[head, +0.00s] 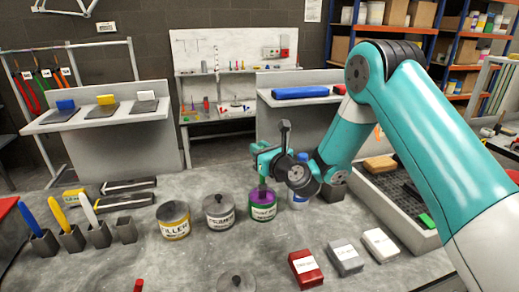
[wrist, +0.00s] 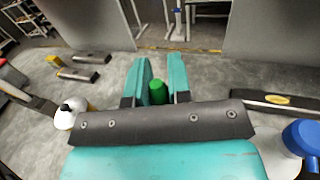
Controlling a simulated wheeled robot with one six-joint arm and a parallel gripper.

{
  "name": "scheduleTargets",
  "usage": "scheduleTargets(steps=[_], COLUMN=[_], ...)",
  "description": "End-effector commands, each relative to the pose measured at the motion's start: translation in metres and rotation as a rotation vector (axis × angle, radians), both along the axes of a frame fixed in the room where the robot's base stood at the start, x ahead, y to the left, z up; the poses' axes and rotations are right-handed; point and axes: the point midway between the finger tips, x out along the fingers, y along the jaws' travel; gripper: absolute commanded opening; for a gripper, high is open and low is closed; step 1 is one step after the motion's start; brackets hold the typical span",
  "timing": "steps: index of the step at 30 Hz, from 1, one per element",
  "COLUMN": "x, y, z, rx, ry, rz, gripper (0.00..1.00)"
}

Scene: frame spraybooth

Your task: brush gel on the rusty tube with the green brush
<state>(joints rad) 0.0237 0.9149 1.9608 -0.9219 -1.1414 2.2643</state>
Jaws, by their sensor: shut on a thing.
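My gripper (head: 262,163) is above a round tin (head: 263,207) with a green body, a purple top and a white label. It is shut on the green brush (head: 262,190), whose handle points down toward the tin's top. I cannot tell whether the bristles are in the tin. In the wrist view my gripper (wrist: 158,65) has the green handle end (wrist: 157,93) between its two teal fingers. Blue, yellow and white brushes (head: 59,214) stand in grey holders at the left. I cannot make out the rusty tube for certain.
A filler tin (head: 174,221) and a grey tin (head: 219,211) stand left of the green tin. Red, grey and white boxes (head: 344,257) lie at the front right. A tray with a dark grid (head: 400,190) is at the right. The front left bench is mostly clear.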

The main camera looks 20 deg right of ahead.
Motion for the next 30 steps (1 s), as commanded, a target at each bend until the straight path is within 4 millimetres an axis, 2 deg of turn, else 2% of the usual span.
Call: scheduleTargets(steps=[3, 22, 30], x=[0.0, 0.001, 0.001], y=[0.0, 0.0, 0.0], z=[0.014, 0.064, 0.068], rx=[0.001, 0.002, 0.002], ry=[-0.002, -0.003, -0.003], rz=[0.0, -0.001, -0.001], gripper=[0.0, 0.0, 0.0])
